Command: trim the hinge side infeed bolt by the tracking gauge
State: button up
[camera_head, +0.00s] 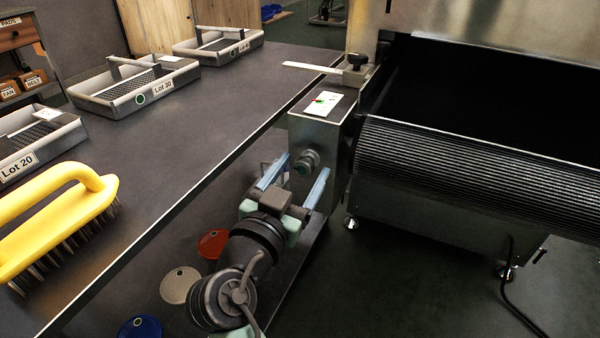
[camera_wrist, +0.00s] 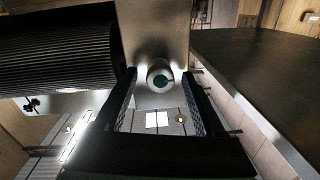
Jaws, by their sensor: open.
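The infeed bolt is a round metal knob (camera_head: 305,161) on the front face of a steel housing (camera_head: 318,135) at the near corner of the dryer. It also shows in the wrist view (camera_wrist: 160,76), with a dark green mark on its face. My gripper (camera_head: 293,180) is open, its two fingers pointing at the knob, one on each side; in the wrist view (camera_wrist: 165,92) the knob lies between the fingertips. I cannot tell whether they touch it. The tracking gauge, a white plate with a red and a green mark (camera_head: 322,102), lies on top of the housing.
The black ribbed belt roller (camera_head: 470,175) is right of the housing. A dark table (camera_head: 200,130) on the left holds several lot trays (camera_head: 135,92) and a yellow brush (camera_head: 60,215). Coloured discs (camera_head: 180,285) lie below the table edge. A black clamp knob (camera_head: 356,62) stands above the housing.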

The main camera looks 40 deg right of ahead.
grip_shut()
jog(key=shift+r+n+p, duration=0.1)
jog(key=shift+n+p, duration=0.2)
jog(key=shift+p, duration=0.05)
jog(key=shift+n+p, duration=0.5)
jog(key=shift+n, duration=0.1)
jog(key=n+p, duration=0.3)
jog(key=n, duration=0.1)
jog(key=shift+a+r+p, duration=0.1)
jog(key=shift+r+p, duration=0.05)
jog(key=shift+p, duration=0.2)
jog(key=n+p, duration=0.2)
jog(key=n, duration=0.1)
jog(key=shift+f+n+g+p, duration=0.2)
jog(key=shift+n+g+p, duration=0.2)
jog(key=shift+n+p, duration=0.7)
jog(key=shift+n, duration=0.3)
